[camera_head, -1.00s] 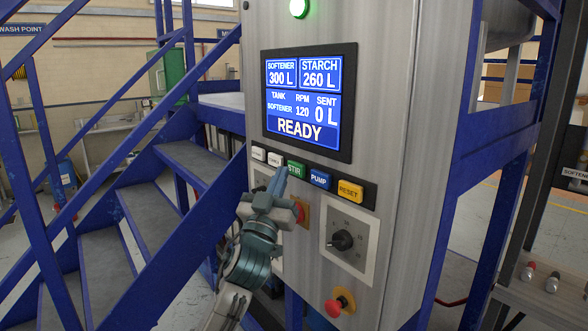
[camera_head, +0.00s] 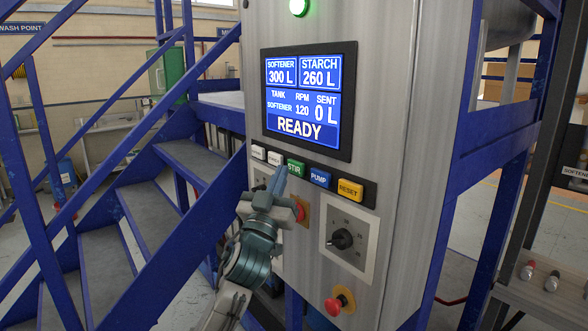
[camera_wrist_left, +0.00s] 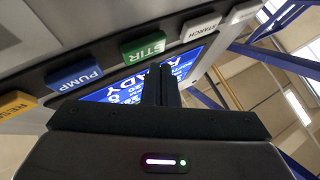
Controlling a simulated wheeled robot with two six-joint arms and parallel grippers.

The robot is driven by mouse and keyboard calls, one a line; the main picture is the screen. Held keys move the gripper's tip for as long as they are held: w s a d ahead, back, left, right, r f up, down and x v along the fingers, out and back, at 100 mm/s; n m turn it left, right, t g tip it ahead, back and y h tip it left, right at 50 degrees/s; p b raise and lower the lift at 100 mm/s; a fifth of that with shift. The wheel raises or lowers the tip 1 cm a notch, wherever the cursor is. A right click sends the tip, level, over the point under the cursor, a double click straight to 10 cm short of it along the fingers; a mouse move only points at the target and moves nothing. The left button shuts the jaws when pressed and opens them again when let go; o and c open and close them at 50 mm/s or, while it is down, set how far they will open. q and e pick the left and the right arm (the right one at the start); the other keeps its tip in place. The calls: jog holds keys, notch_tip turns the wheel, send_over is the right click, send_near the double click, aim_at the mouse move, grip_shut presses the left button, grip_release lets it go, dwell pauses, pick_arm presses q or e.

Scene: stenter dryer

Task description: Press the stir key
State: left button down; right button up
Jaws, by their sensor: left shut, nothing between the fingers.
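The green STIR key (camera_head: 296,168) sits in the row of keys below the screen, between a white key and the blue PUMP key. It also shows in the left wrist view (camera_wrist_left: 144,47). My left gripper (camera_head: 280,176) is shut and empty, its tips pointing up just in front of the STIR key's left edge. In the left wrist view the closed fingers (camera_wrist_left: 160,82) point at the panel close to the STIR key. I cannot tell whether they touch it. The screen (camera_head: 308,101) reads READY, with RPM 120. My right gripper is not in view.
The blue PUMP key (camera_head: 320,177) and yellow RESET key (camera_head: 350,190) lie right of STIR; white keys (camera_head: 258,153) lie left. Below are a black rotary knob (camera_head: 341,239) and a red emergency button (camera_head: 334,307). Blue stairs (camera_head: 150,210) stand at left.

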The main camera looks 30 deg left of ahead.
pick_arm(q)
jog(key=shift+w+d, duration=0.1)
jog(key=shift+w, duration=0.1)
dwell(0.7)
jog(key=shift+w+d, duration=0.1)
jog(key=shift+w, duration=0.15)
jog(key=shift+w+d, duration=0.2)
jog(key=shift+w, duration=0.25)
dwell(0.8)
jog(key=shift+s, duration=0.1)
jog(key=shift+s+a+b, duration=0.4)
jog(key=shift+s+b, duration=0.15)
jog(key=shift+s, duration=0.2)
